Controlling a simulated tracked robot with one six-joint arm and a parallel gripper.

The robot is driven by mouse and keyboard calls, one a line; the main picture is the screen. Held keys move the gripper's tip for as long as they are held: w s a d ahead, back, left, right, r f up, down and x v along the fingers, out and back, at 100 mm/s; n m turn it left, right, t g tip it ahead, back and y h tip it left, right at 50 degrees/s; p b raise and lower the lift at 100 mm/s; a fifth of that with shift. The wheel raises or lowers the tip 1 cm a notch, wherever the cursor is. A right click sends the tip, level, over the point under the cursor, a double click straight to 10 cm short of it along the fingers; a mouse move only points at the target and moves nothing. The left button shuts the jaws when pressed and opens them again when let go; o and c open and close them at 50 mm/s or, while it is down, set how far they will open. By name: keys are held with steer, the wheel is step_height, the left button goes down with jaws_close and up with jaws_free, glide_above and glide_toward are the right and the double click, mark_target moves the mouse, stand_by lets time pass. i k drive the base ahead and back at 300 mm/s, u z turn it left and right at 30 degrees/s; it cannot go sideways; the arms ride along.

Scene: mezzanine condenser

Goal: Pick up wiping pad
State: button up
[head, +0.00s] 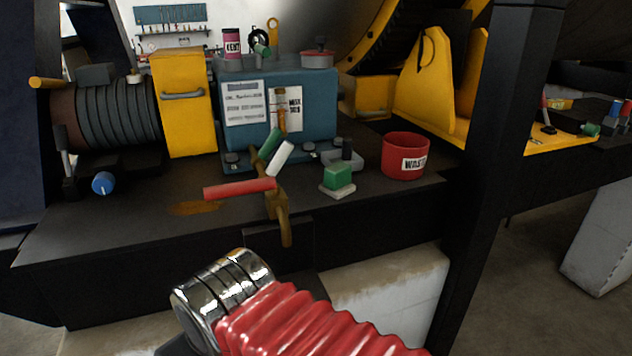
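The wiping pad looks to be the small green block on a pale white base (338,181). It lies flat on the dark bench top near its front edge, right of the middle in the head view. Nothing touches it from above, and its top and front show clearly. My gripper's fingers are not in view, so their place relative to the pad cannot be told.
A red waste tub (405,157) stands right of the pad. A brass valve with a red lever (240,188) and green and white handles stands to its left. A blue box (277,108) is behind. A dark post (497,160) rises at right.

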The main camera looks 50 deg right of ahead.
mark_target(337, 184)
steer(key=u, duration=0.7)
steer(key=k, duration=1.85)
steer(key=z, duration=0.5)
steer(key=i, duration=1)
steer(key=z, duration=0.05)
